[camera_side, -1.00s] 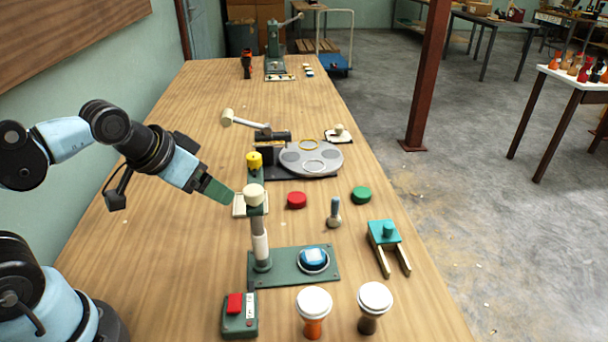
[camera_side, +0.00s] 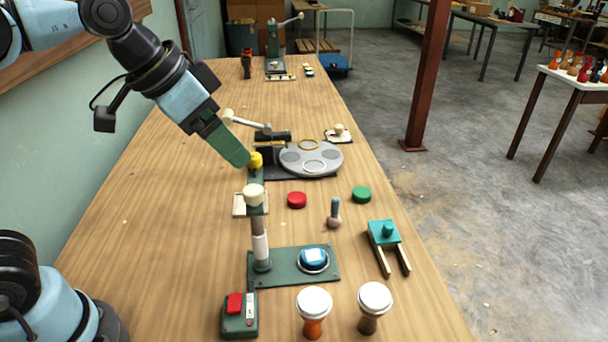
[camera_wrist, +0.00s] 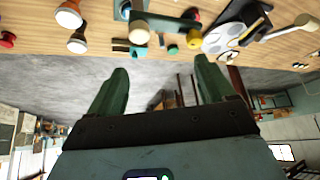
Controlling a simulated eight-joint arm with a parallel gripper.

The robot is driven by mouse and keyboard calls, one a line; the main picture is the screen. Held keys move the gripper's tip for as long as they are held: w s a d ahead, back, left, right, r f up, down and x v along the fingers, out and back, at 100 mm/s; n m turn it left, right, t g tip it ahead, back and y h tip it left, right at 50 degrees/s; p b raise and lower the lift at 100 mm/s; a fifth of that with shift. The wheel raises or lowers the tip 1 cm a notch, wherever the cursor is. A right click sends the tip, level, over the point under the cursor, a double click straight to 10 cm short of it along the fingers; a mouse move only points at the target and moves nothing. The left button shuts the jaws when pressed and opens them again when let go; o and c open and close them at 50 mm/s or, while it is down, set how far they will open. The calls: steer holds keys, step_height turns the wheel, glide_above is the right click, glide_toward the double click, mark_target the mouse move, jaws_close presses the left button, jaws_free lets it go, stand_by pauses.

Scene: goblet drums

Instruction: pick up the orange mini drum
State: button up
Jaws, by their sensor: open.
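The orange mini drum (camera_side: 313,312) stands upright on the table near the front in the side view, with a white head on an orange body. In the wrist view it shows small at the upper left, a white-headed drum (camera_wrist: 68,14). A similar drum with a dark brown body (camera_side: 373,306) stands just right of it. My gripper (camera_side: 237,153) is raised over the table beyond the drums, well apart from them, near the yellow-topped post. In the wrist view its two green fingers (camera_wrist: 162,66) are spread with nothing between them.
A red-button box (camera_side: 240,314) stands left of the orange drum. Behind the drums is a green press (camera_side: 294,262) with a tall post. A teal stool-like piece (camera_side: 384,234), red disc (camera_side: 297,200) and green disc (camera_side: 361,194) lie farther back. The left side of the table is clear.

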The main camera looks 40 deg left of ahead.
steer(key=s+d+m+g+h, duration=0.2)
steer(key=s+d+m+g, duration=0.2)
steer(key=d+m, duration=0.7)
steer(key=n, duration=0.3)
glide_toward(307, 298)
step_height(307, 298, down, 2)
steer(key=shift+d+x, duration=0.15)
steer(key=shift+x, duration=1.55)
steer(key=shift+d+x, duration=0.15)
steer(key=shift+x, duration=1.5)
steer(key=shift+w+x, duration=0.15)
steer(key=shift+x, duration=1.1)
steer(key=shift+w+x, duration=0.1)
steer(key=shift+x, duration=1.1)
steer(key=shift+d+r, duration=0.1)
steer(key=shift+d, duration=0.1)
steer(key=shift+c, duration=0.4)
steer(key=c, duration=1)
